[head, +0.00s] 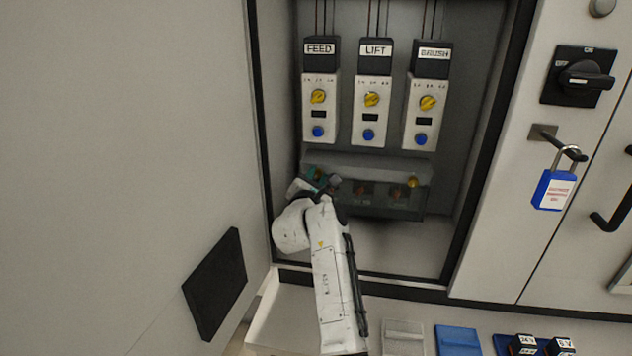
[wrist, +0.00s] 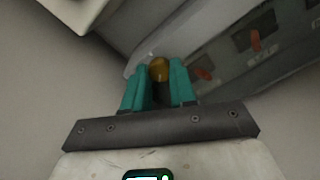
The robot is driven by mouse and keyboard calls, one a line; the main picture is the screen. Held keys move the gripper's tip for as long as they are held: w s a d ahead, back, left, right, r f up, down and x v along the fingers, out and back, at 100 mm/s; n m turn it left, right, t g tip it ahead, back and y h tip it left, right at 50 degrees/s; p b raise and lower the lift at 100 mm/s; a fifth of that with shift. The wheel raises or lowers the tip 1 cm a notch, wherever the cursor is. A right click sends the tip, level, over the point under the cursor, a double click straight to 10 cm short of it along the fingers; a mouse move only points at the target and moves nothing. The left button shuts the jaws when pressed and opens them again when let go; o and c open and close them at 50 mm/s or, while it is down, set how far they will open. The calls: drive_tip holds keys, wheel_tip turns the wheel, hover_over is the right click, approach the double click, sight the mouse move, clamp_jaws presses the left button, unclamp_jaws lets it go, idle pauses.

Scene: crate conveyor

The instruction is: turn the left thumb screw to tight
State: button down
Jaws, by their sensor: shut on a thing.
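The left thumb screw (wrist: 159,68) shows in the wrist view as a rounded brass head between my gripper's (wrist: 158,82) two teal fingers. The fingers are shut on its sides. In the head view my gripper (head: 319,178) is at the left end of the grey block (head: 350,162) low in the cabinet, and its fingers and wrist hide the left screw there. A brass thumb screw (head: 412,182) stands at the block's right end, clear of my gripper. How tight the left screw is cannot be seen.
Orange parts sit in dark recesses (wrist: 240,41) along the block. Above are three modules, FEED (head: 319,110), LIFT (head: 371,112) and a third with a blurred label (head: 426,112). The cabinet's left wall is close to my arm. A blue padlock (head: 553,189) hangs at right.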

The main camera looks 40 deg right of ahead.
drive_tip(key=m, duration=0.1)
drive_tip(key=m+b, duration=0.1)
drive_tip(key=m, duration=0.1)
drive_tip(key=m+b, duration=0.1)
drive_tip(key=shift+f+m, duration=0.25)
drive_tip(key=shift+m, duration=0.05)
drive_tip(key=m+b, duration=0.2)
drive_tip(key=m, duration=0.1)
drive_tip(key=shift+m+b, duration=0.3)
drive_tip(key=shift+b, duration=0.1)
drive_tip(key=m+b, duration=0.3)
drive_tip(key=shift+f+m, duration=0.1)
drive_tip(key=shift+m, duration=0.2)
drive_tip(key=m+b, duration=0.3)
drive_tip(key=b, duration=0.1)
drive_tip(key=shift+m, duration=0.3)
drive_tip(key=m+b, duration=0.6)
drive_tip(key=b, duration=0.2)
drive_tip(key=shift+f+m+b, duration=0.15)
drive_tip(key=shift+m+b, duration=0.15)
drive_tip(key=shift+b, duration=0.05)
drive_tip(key=m+b, duration=0.2)
drive_tip(key=b, duration=0.1)
drive_tip(key=m+b, duration=0.2)
drive_tip(key=b, duration=0.1)
drive_tip(key=shift+r+m, duration=0.2)
drive_tip(key=shift+m, duration=0.2)
drive_tip(key=shift+r+m+b, duration=0.1)
drive_tip(key=shift+m+b, duration=0.2)
drive_tip(key=shift+b, duration=0.15)
